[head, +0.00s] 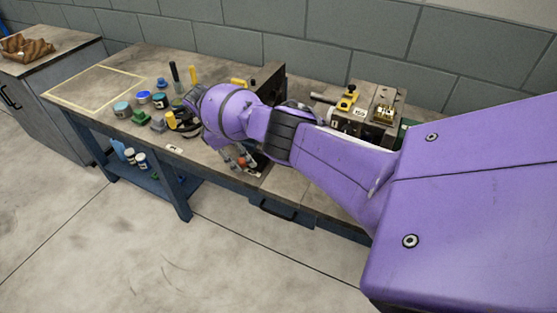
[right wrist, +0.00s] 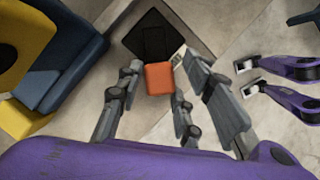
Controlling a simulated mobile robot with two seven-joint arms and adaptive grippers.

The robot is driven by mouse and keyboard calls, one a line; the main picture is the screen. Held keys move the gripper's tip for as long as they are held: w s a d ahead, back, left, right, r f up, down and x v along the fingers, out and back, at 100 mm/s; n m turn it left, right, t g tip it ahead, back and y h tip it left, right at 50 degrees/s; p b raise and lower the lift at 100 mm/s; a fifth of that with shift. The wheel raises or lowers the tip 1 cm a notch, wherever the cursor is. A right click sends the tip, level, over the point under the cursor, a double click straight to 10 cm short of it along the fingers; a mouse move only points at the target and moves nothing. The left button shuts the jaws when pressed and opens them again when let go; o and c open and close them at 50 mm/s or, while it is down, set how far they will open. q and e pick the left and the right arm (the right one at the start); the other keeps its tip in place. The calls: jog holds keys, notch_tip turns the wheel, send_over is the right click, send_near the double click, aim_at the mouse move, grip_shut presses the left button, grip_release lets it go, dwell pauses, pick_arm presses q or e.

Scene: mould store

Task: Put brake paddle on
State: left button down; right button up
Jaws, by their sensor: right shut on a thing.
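My right arm reaches across the bench from the right in the head view. My right gripper (head: 243,158) points down at the bench's front edge, and the arm hides part of the bench behind it. In the right wrist view, an orange block-like piece (right wrist: 158,78), which seems to be the brake paddle, sits between the fingers of my right gripper (right wrist: 163,90). A small red-orange spot (head: 243,161) shows at the fingers in the head view. A dark panel (right wrist: 154,36) lies just beyond the orange piece; I cannot tell whether they are joined. My left gripper is not in view.
The bench (head: 150,68) holds several jars, a blue jar (head: 144,97) among them, on the left. A yellow clamp (head: 348,99) and a metal block (head: 384,107) stand right of the arm. A grey cabinet (head: 60,75) is far left. The floor in front is clear.

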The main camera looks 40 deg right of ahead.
jog(key=shift+w+d+r, duration=0.2)
jog(key=o, duration=0.9)
jog(key=shift+w, duration=0.1)
jog(key=shift+a, duration=0.15)
jog(key=shift+r, duration=0.1)
jog(key=v, duration=1.1)
jog(key=shift+a+r, duration=0.15)
jog(key=shift+r, duration=0.25)
jog(key=shift+f, duration=0.1)
